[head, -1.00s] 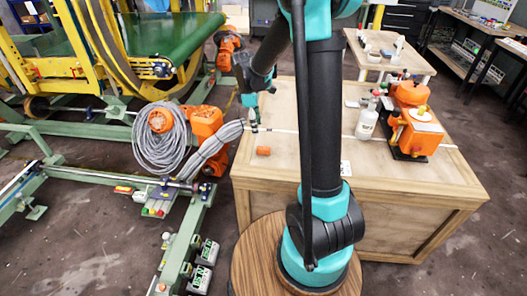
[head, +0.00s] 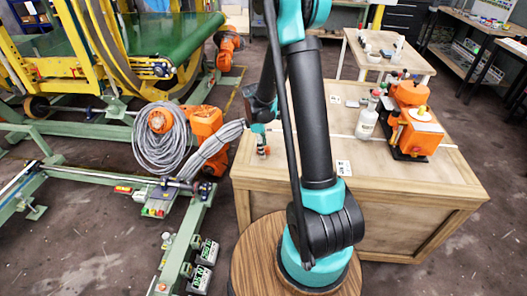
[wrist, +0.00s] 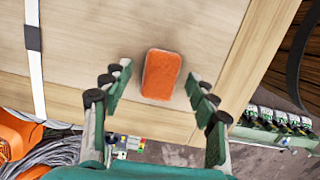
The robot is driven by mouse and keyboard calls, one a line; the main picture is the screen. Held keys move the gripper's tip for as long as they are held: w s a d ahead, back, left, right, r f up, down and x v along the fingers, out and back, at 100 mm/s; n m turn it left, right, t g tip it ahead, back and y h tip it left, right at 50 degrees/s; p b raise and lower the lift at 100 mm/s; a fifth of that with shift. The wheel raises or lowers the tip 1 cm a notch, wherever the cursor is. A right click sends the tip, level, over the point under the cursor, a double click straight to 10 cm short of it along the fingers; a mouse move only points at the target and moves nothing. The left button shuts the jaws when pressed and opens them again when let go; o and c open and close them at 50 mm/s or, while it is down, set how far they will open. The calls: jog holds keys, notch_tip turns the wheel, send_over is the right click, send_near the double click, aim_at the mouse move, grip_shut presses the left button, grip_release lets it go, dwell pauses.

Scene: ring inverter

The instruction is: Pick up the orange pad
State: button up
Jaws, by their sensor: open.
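The orange pad (wrist: 161,74) is a small rounded block lying flat on the light wooden top of the crate table (wrist: 100,45), near its edge. In the wrist view it lies between and slightly beyond the fingertips of my gripper (wrist: 158,84), with gaps on both sides. My gripper is open and empty. In the head view my gripper (head: 262,146) points down over the pad's spot at the left edge of the top, and mostly hides the pad. The exact height of the fingertips over the wood is hard to tell.
A white bottle (head: 367,122) and an orange machine (head: 418,130) stand on the right of the same top. A coil of grey cable (head: 165,145) with orange parts stands left of the table. The middle of the top is mostly clear.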

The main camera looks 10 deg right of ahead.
jog(key=shift+c, duration=0.5)
jog(key=c, duration=0.9)
jog(key=shift+r, duration=0.1)
jog(key=shift+c, duration=0.2)
notch_tip(320, 180, up, 20)
